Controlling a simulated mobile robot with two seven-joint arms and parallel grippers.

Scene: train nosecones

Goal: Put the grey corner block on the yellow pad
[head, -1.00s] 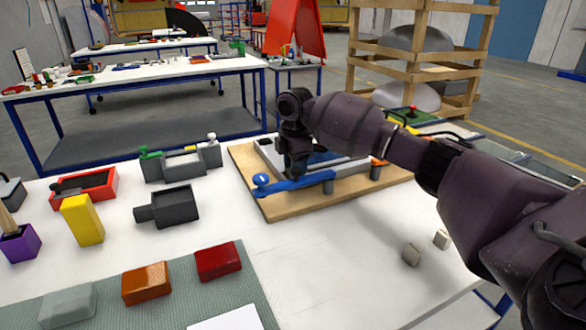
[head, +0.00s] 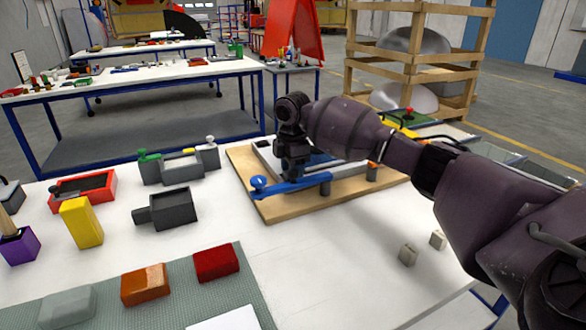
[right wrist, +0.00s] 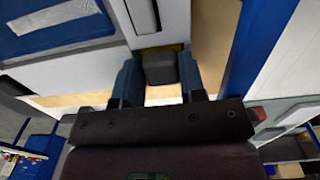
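In the right wrist view, a dark grey block (right wrist: 159,68), which looks like the grey corner block, sits between the two blue fingers of my right gripper (right wrist: 160,82). It fills the gap and appears to touch both fingers. A thin yellowish strip (right wrist: 146,48) shows just behind it, perhaps the yellow pad; mostly hidden. In the head view, my right gripper (head: 294,172) is low over the framed fixture on the wooden board (head: 290,208); the block is hidden there. My left gripper is not in view.
A blue clamp bar (head: 290,186) lies along the board's front edge. A grey fixture (head: 180,165), dark box (head: 168,208), yellow block (head: 81,221) and red tray (head: 84,188) stand left. The white table's front middle is clear.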

